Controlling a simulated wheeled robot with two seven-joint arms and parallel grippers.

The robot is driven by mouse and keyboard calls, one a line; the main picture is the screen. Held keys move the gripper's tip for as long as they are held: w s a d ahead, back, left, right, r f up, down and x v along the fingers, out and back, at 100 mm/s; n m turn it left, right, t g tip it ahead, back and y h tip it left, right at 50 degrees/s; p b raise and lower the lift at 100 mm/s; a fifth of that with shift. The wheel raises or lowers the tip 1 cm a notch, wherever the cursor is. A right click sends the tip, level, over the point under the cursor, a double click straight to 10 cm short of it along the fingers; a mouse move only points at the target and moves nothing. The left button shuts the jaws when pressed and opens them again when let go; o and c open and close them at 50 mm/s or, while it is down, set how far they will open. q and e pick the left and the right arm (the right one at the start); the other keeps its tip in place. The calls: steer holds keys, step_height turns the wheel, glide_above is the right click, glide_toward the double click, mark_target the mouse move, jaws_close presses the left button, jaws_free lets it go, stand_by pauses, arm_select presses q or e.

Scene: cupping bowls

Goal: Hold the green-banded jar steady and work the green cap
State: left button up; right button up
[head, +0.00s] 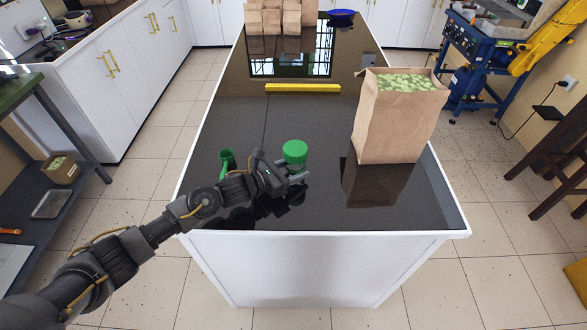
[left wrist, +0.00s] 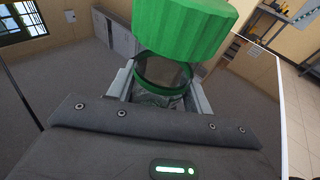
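The jar (head: 297,168) is clear and stands on the dark worktop near the front. In the left wrist view its green band (left wrist: 160,91) circles the clear body. The green cap (head: 295,149) is above the jar's body, and it fills the top of the left wrist view (left wrist: 183,24). I cannot tell whether it is seated or loose. My left gripper (head: 294,177) reaches the jar from the left, below the cap. In the left wrist view its fingers (left wrist: 161,84) lie against both sides of the jar. My right gripper is not in view.
A smaller green object (head: 227,158) stands left of the jar, partly behind my left arm. A large open paper bag (head: 396,121) of green pieces stands to the right. A yellow bar (head: 303,87) lies farther back, with several paper bags (head: 281,18) behind it.

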arm_select(q)
steer(key=c, duration=0.7)
steer(key=shift+w+m+g+h, duration=0.1)
steer(key=shift+m+g+h, duration=0.4)
steer(key=shift+m+g, duration=0.25)
steer(key=shift+c, duration=0.3)
steer(key=shift+f, duration=0.1)
